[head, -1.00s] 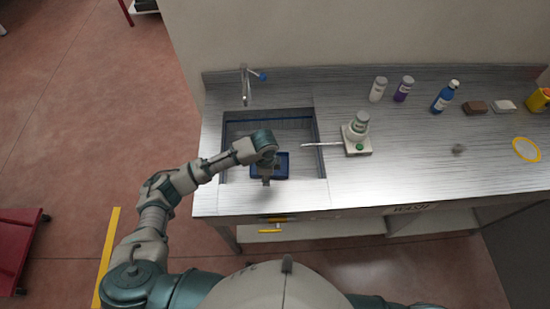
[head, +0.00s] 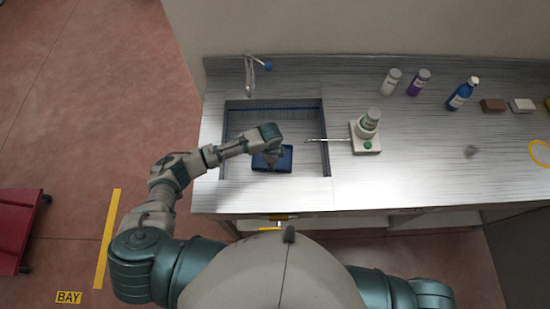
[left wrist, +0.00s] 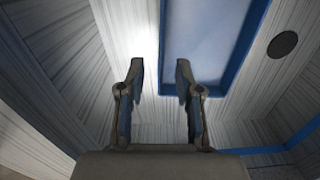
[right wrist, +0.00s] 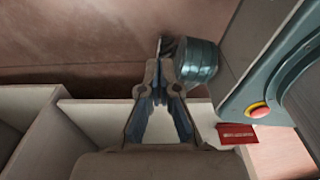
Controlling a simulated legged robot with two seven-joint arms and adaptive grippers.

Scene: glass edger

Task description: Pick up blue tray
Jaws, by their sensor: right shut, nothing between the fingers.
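The blue tray (head: 286,163) lies in the sink at the left part of the metal bench. It also shows in the left wrist view (left wrist: 210,40), flat and empty where visible. My left gripper (head: 273,160) points down over the tray and hides part of it in the head view. In the left wrist view my left gripper (left wrist: 160,75) is open, with the tray's blue side wall running between its fingers in the picture. I cannot tell whether it touches the wall. My right gripper (right wrist: 159,75) is shut and empty, away from the tray.
The sink (head: 230,125) has walls around the tray, with a tap (head: 249,78) behind it. A white device holding a bottle (head: 365,137) stands right of the sink, its thin rod reaching towards it. Bottles (head: 391,82) stand farther right. White shelving (right wrist: 95,115) is below my right gripper.

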